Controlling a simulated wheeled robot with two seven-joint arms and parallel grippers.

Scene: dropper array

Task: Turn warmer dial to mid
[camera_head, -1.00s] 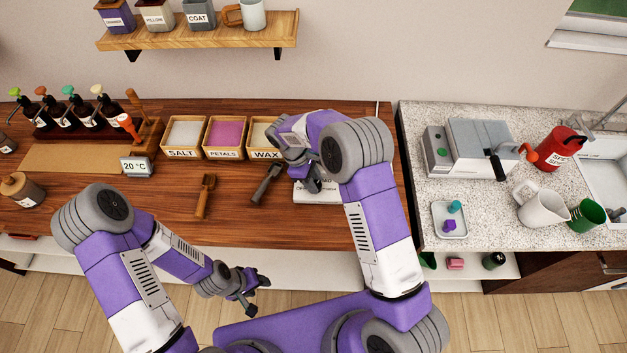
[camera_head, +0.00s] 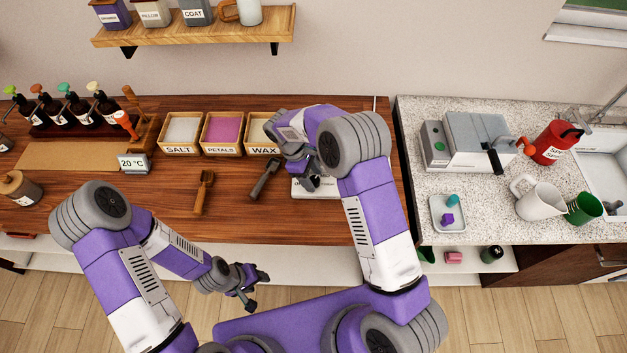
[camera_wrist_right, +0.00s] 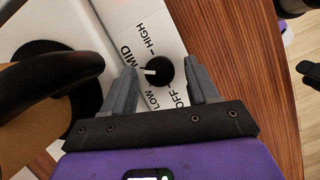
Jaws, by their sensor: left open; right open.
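The warmer (camera_head: 318,190) is a white device on the wooden counter, mostly hidden under my right arm in the head view. Its panel (camera_wrist_right: 125,18) carries the words HIGH, MID, LOW and OFF in the right wrist view. The black dial (camera_wrist_right: 161,77) has a white pointer directed left in that view, around the MID and LOW side; the exact setting is hard to tell. My right gripper (camera_wrist_right: 164,88) is open, its fingers on either side of the dial; contact is unclear. My left gripper (camera_head: 257,290) is open and empty, in front of the counter.
A dark scoop (camera_head: 264,180) and a wooden scoop (camera_head: 203,192) lie left of the warmer. Boxes of salt (camera_head: 181,131), petals (camera_head: 222,131) and wax stand behind. In the right wrist view, a brown rounded object with a black handle (camera_wrist_right: 50,68) is close at left.

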